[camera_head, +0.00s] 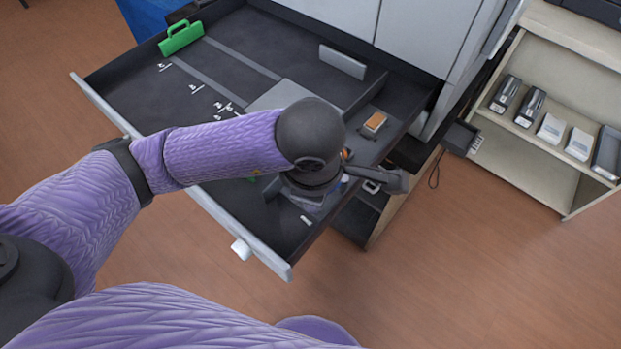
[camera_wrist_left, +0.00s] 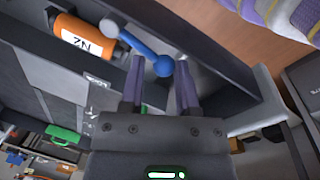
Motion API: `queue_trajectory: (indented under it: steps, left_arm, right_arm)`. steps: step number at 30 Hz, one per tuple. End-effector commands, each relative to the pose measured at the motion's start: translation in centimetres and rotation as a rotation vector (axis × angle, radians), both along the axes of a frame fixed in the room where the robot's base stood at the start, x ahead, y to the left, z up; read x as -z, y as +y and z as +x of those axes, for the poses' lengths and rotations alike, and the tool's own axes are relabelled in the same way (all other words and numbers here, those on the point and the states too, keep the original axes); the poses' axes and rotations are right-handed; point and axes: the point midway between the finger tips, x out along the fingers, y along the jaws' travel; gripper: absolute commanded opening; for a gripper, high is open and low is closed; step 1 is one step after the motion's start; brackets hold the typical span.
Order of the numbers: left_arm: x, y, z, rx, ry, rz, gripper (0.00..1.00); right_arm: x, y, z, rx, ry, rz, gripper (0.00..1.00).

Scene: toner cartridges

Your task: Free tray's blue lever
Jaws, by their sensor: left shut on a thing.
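The tray is a dark open drawer (camera_head: 130,85) with a pale front edge, pulled out of the printer. The blue lever (camera_wrist_left: 135,40), a rod with a round knob, slants from a grey pivot beside an orange cartridge (camera_wrist_left: 85,38) with a white label. My left gripper (camera_wrist_left: 162,68) is shut on the blue lever near its knob, with one finger on each side. In the head view, my left wrist and hand (camera_head: 315,185) hang over the tray's near right corner and hide the lever and fingertips. My right gripper is not in view.
A green handle (camera_head: 181,37) stands at the tray's far left corner. A grey upright plate (camera_head: 342,61) and a small orange-topped block (camera_head: 374,123) are at its right. A shelf (camera_head: 545,150) with several cartridges stands farther right.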

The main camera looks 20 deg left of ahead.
Motion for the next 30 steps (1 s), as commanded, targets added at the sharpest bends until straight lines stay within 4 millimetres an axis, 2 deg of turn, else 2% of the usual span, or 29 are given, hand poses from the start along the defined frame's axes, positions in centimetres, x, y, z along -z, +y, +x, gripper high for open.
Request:
queue_trajectory:
  steps: [4,11,12,16,26,28,30]
  left_arm:
    - [-0.1,-0.5,-0.2,-0.056,-0.002,-0.007,0.0]
    - [-0.1,-0.5,-0.2,-0.055,-0.002,-0.008,0.0]
    - [-0.1,-0.5,-0.2,-0.054,-0.002,-0.008,0.48]
    - [-0.1,-0.5,-0.2,-0.054,-0.002,-0.008,0.76]
    - [0.0,-0.4,-0.2,-0.056,-0.002,-0.003,0.77]
    - [-0.5,-0.4,-0.2,-0.056,-0.003,-0.003,0.77]
    - [-2.0,-0.4,-0.3,-0.055,-0.007,-0.005,0.77]
  right_arm:
    - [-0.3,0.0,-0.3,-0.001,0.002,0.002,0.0]
    - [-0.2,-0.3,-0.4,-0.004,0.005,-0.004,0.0]
    - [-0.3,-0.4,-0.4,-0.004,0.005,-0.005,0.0]
    - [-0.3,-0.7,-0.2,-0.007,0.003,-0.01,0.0]
    - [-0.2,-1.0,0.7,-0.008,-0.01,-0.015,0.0]
    - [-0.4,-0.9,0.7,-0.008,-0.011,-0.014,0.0]
    - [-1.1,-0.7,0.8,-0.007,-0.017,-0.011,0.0]
